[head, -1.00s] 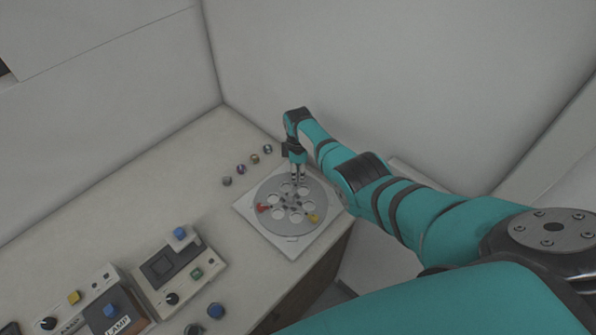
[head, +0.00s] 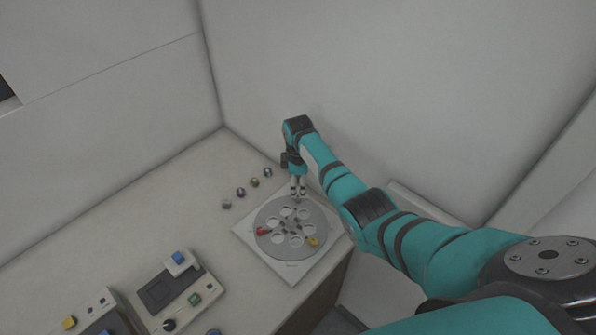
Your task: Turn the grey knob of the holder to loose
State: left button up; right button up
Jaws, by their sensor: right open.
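The holder (head: 263,212) is a round grey disc with several pale round openings, set on a white square plate (head: 291,276). Small dark and grey parts cluster at its middle; I cannot clearly tell the grey knob or its setting among them. A red piece (head: 262,231) sits at the disc's left and a yellow piece (head: 314,242) at its lower right. My right gripper (head: 298,193) is open and empty, pointing down over the far edge of the disc, apart from the middle. My left gripper is out of view.
Several small round pieces (head: 241,192) stand in a row left of the holder. A control box (head: 178,288) with blue and green buttons is at lower left, with another box beside it. Walls rise close behind the bench.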

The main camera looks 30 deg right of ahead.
notch_tip(320, 180, up, 7)
jog(key=shift+f, duration=0.15)
dwell(0.4)
notch_tip(320, 180, up, 5)
jog(key=m+b, duration=0.9)
jog(key=m, duration=1)
send_over(298, 197)
notch_tip(298, 197, down, 17)
jog(key=p, duration=0.2)
jog(key=shift+p, duration=0.3)
grip_shut()
